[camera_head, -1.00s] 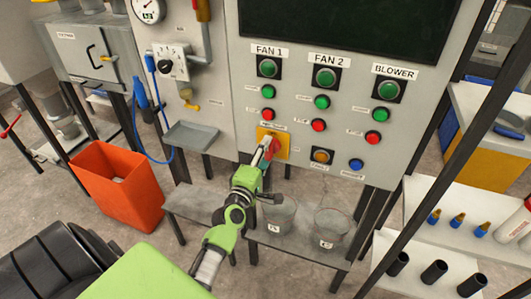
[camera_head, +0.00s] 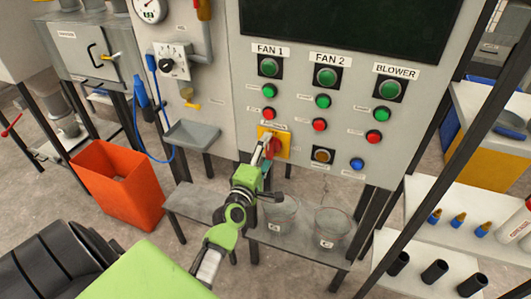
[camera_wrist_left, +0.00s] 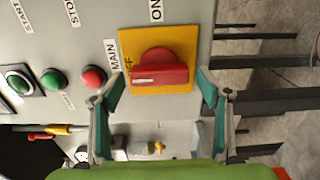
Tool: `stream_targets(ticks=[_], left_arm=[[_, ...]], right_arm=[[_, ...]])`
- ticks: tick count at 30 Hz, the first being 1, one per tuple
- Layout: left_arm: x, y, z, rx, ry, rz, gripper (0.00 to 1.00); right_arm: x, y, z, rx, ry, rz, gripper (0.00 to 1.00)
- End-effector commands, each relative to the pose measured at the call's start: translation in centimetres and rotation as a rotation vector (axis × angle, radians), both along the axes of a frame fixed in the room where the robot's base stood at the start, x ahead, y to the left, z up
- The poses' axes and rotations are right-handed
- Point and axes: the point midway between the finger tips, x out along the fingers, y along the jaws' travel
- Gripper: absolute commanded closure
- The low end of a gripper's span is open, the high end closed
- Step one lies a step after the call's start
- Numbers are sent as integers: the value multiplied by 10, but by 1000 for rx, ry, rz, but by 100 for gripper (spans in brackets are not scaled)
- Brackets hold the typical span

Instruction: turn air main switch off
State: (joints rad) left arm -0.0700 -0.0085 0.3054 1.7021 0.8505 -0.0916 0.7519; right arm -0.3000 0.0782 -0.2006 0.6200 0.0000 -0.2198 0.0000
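The air main switch is a red rotary knob (camera_wrist_left: 160,68) on a yellow square plate (camera_wrist_left: 130,40) on the grey control panel. In the head view, the knob (camera_head: 274,147) sits low on the panel, partly covered by my left gripper (camera_head: 266,155). In the left wrist view, my left gripper (camera_wrist_left: 160,82) is open. Its fingers are on both sides of the knob, with gaps visible between them and the knob. The knob's bar lies across the picture. "ON" shows at the plate's upper edge and part of "OFF" by its left side. My right gripper is not in view.
Fan and blower buttons sit above and beside the switch, with a blue button (camera_head: 357,164) to its right. Glass beakers (camera_head: 331,228) stand on a low shelf below. An orange bin (camera_head: 118,186) and a grey tray (camera_head: 193,135) are to the left.

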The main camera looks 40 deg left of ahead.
Motion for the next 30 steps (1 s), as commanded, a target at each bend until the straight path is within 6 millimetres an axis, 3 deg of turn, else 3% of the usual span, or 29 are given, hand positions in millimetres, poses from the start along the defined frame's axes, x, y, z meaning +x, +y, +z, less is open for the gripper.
stream_targets(ticks=[5,19,24,30], left_arm=[[-11,-3,-1,1,1,0,31],[-98,-23,-1,1,2,-1,31],[-113,-27,-1,0,1,0,31],[-117,-28,0,-1,0,0,31]], right_arm=[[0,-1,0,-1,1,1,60],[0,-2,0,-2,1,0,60],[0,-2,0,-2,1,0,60],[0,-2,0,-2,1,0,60]])
